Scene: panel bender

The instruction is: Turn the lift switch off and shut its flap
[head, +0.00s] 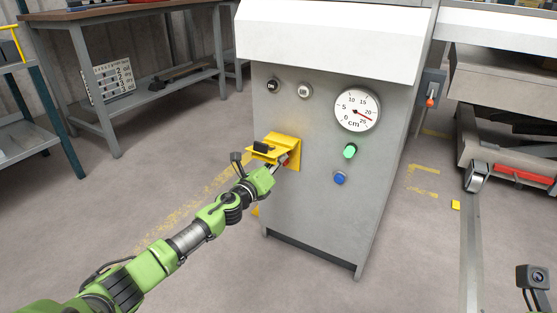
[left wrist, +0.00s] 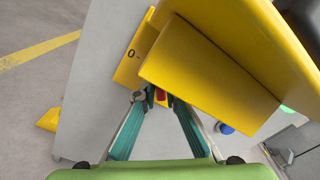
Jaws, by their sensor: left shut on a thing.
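The yellow lift switch box (head: 293,150) is on the front of a grey cabinet. Its yellow flap (head: 272,153) stands open, sticking out from the panel, with a black piece on it. In the left wrist view the flap (left wrist: 210,75) fills the upper middle and hides much of the switch. A yellow plate marked 0 (left wrist: 130,70) shows behind it. My left gripper (head: 286,161) reaches in under the flap. Its fingertips (left wrist: 158,97) are closed in on the red switch (left wrist: 161,95), mostly hidden between them. My right gripper is out of view.
The cabinet also carries a round cm gauge (head: 357,110), a green button (head: 350,151) and a blue button (head: 340,178). A grey box with a red-orange lever (head: 430,101) is at its right. A workbench (head: 120,15) stands back left. Open floor lies in front.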

